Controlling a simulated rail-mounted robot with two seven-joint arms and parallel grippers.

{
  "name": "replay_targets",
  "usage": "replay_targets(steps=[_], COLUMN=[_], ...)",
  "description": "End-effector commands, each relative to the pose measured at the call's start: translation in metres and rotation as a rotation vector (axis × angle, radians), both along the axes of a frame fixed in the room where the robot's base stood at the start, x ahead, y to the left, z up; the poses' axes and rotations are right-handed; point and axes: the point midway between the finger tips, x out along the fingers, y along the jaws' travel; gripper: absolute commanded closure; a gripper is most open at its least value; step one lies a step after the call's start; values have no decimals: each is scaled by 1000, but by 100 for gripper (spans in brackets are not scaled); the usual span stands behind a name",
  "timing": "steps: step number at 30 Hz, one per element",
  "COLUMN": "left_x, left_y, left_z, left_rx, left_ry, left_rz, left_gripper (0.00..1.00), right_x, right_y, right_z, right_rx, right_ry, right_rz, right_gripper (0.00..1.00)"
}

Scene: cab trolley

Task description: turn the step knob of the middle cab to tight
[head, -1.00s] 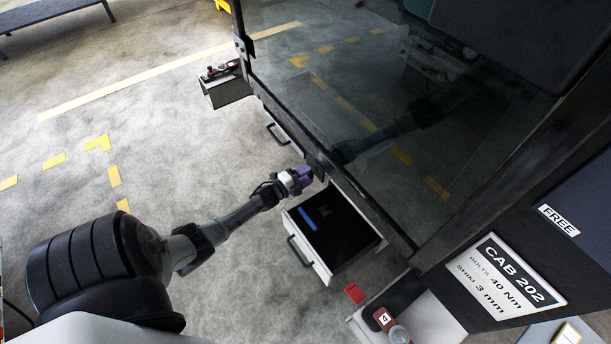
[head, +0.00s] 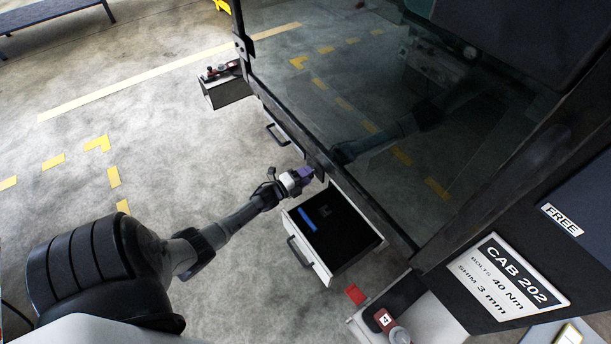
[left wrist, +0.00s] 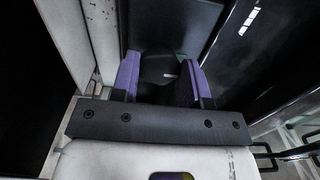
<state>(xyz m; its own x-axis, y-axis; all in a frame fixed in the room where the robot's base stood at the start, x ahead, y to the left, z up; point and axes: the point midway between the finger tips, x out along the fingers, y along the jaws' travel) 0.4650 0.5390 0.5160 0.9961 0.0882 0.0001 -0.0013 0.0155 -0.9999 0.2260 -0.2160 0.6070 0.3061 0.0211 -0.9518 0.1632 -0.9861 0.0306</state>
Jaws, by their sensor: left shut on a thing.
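My left gripper (head: 305,176) has purple fingers and is at the lower edge of the glass-fronted cab (head: 330,180). In the left wrist view the gripper (left wrist: 163,76) is shut on a dark rounded knob (left wrist: 160,66), with one finger on each side. A small pale mark shows on the knob's right part. In the head view the gripper hides the knob, and I cannot read any setting marks around it. My right gripper is in neither view.
An open drawer (head: 309,261) with a blue item (head: 308,220) inside stands just below and right of the gripper. A sign reading CAB 202 (head: 508,277) is at right. A grey box (head: 226,92) juts out at upper left. The floor (head: 200,140) left of the cab is clear.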

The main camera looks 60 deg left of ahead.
Motion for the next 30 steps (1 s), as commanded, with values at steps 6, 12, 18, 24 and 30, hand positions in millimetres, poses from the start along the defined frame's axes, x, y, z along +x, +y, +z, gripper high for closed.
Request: replay_targets(steps=[6, 12, 18, 24, 30], left_x=[0, 0, 0, -17, -56], left_y=[0, 0, 0, -2, -5], left_z=[1, 0, 0, 1, 3], left_rx=[2, 1, 0, -1, -2], left_ry=[-2, -1, 0, 3, 3], left_rz=[-1, -1, 0, 0, 0], left_gripper=[49, 33, 33, 33, 33], right_x=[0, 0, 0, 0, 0], right_y=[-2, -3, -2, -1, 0], right_z=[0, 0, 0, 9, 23], right_rx=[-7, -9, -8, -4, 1], right_ry=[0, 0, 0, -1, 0], right_rz=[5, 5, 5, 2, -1], right_gripper=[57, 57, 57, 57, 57])
